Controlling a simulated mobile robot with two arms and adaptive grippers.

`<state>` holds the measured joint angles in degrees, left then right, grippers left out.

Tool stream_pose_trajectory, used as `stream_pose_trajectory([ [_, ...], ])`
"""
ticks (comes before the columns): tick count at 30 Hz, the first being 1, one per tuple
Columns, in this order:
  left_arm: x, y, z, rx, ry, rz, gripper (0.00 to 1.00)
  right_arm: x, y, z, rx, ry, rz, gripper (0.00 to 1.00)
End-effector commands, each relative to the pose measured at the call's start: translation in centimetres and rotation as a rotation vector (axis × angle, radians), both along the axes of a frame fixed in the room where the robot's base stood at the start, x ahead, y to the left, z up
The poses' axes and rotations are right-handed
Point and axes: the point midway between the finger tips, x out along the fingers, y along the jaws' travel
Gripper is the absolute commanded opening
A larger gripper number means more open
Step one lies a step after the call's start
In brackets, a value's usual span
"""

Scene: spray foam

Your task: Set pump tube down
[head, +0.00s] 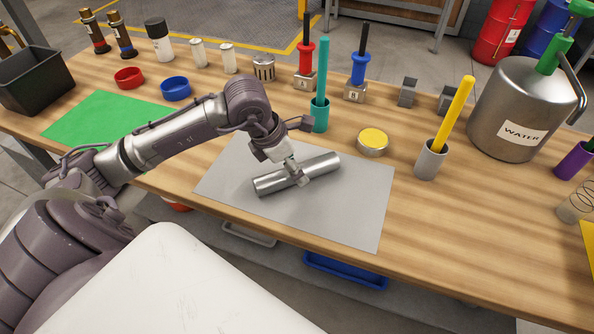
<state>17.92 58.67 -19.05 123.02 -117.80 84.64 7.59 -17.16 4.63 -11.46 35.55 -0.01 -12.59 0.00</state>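The pump tube (322,165) is a shiny silver metal cylinder over the grey mat (355,218), in the middle of the head view. It lies level, slanting from lower left to upper right. It appears to rest on the mat, but I cannot tell if a small gap is left under it. My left gripper (297,175) reaches down from above with its fingers around the tube's middle, and looks shut on it. The far finger is mostly hidden by the tube. My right gripper is out of view.
A teal holder (319,117) with a rod and a yellow-topped tin (373,142) stand behind the mat. A grey cup (430,160) with a yellow rod and a steel WATER tank (510,105) stand right. A green mat (95,120) lies left. The grey mat is otherwise clear.

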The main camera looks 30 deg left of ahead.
Motion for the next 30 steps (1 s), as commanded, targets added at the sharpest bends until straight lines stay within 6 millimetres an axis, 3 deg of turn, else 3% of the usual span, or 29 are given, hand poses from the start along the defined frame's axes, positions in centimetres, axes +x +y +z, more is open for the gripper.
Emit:
stream_pose_trajectory([
  [6, 0.8, -0.4, -2.2, -0.001, 0.000, 0.000, 0.75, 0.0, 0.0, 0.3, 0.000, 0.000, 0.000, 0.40],
  [13, 0.8, -0.4, -2.3, 0.001, -0.001, -0.001, 0.75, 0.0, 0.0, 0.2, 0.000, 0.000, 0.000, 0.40],
  [27, 0.8, -0.4, -2.3, 0.001, -0.001, -0.001, 0.00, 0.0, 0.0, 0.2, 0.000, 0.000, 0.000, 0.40],
  [30, 0.9, -0.4, -2.2, 0.001, -0.003, 0.000, 0.00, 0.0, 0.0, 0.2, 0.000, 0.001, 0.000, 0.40],
])
